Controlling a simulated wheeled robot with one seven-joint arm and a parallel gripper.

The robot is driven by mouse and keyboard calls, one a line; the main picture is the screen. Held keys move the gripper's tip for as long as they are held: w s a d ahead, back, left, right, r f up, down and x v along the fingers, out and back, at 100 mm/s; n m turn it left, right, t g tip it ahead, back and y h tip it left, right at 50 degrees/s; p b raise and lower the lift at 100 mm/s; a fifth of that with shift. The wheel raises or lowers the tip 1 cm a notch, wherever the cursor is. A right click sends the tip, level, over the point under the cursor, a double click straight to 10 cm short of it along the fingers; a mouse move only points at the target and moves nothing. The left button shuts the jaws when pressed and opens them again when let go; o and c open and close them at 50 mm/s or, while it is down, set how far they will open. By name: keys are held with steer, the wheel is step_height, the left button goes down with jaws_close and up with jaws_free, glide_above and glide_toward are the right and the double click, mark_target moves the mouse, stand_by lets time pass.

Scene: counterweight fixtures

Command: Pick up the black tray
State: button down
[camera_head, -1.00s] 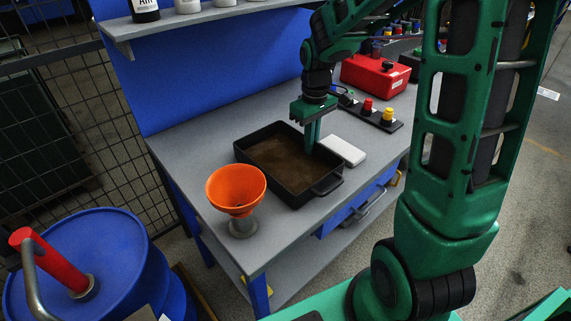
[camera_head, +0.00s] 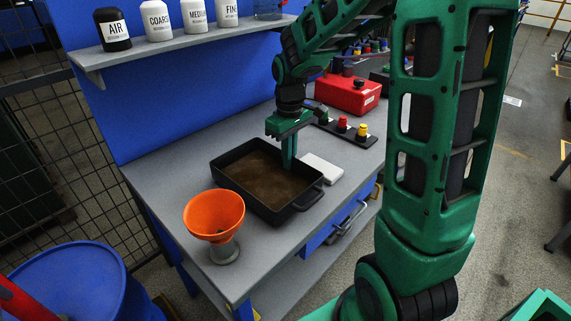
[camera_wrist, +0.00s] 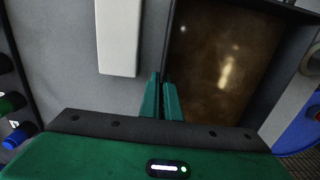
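The black tray (camera_head: 228,189) is a rectangular pan with raised walls, a handle at its near right end and a brown, stained floor. It is on the grey workbench, level as far as I can tell. My gripper (camera_head: 289,164) points down at the tray's right long wall. In the wrist view the two green fingers (camera_wrist: 161,98) are close together, one on each side of the tray's dark wall (camera_wrist: 168,50), with the wall running into the narrow gap. The contact itself is small and partly hidden by the fingers.
A white block (camera_head: 322,168) lies close to the tray's right side. An orange funnel (camera_head: 214,214) on a stand is at the near left. A button strip (camera_head: 343,132) and a red box (camera_head: 348,95) are behind. A shelf (camera_head: 190,42) with bottles hangs above.

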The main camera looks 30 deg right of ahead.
steer(key=shift+r, duration=4.1)
steer(key=shift+d, duration=0.1)
